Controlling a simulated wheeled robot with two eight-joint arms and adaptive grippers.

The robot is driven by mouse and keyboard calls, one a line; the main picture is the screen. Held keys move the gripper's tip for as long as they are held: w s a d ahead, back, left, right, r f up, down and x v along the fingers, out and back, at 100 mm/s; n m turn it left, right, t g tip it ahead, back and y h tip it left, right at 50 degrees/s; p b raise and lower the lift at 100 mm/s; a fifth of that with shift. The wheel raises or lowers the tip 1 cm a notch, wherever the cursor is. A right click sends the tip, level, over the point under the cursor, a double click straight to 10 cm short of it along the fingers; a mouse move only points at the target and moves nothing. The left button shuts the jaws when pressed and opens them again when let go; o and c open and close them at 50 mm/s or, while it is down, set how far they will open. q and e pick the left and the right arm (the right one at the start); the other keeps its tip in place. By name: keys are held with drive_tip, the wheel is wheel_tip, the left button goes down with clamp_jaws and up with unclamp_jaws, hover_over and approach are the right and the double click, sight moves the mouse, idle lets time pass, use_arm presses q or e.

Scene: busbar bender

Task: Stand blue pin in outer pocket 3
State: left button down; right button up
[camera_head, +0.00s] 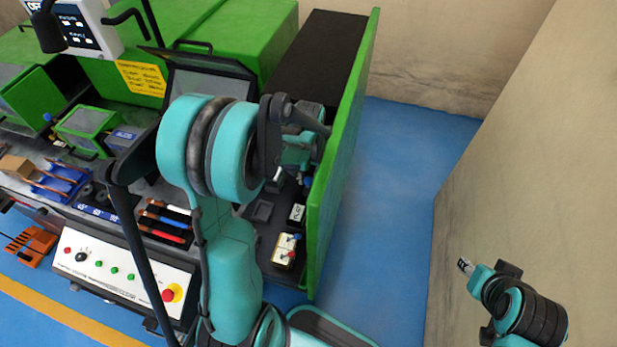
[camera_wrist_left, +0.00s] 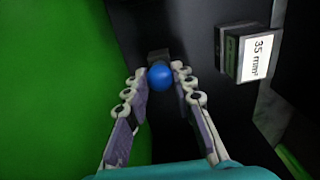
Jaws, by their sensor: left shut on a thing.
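My left gripper (camera_wrist_left: 160,82) is shut on the blue pin (camera_wrist_left: 160,77); its round blue head shows between the fingertips in the left wrist view. The pin's shaft is hidden below the head. A small dark grey block (camera_wrist_left: 158,56) shows just beyond the head; I cannot tell whether they touch. In the head view my left gripper (camera_head: 304,168) is at the right end of the bench, beside the green side panel, mostly behind my arm. Outer pocket 3 cannot be made out. My right gripper (camera_head: 467,266) is at the lower right, away from the bench; its jaws are unclear.
A block labelled 35 mm² (camera_wrist_left: 250,55) stands right of the pin. The tall green panel (camera_head: 343,150) borders the bench's right end. A FLAT label (camera_head: 298,212) and a pale block with red and blue knobs (camera_head: 286,252) lie nearby. Blue floor (camera_head: 385,200) beyond is clear.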

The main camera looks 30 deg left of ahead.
sight(308, 178)
use_arm(q)
drive_tip(key=shift+f, duration=0.3)
drive_tip(key=c, duration=1.2)
unclamp_jaws()
drive_tip(key=shift+r, duration=0.1)
wheel_tip(308, 178, up, 12)
drive_tip(key=shift+f, duration=0.1)
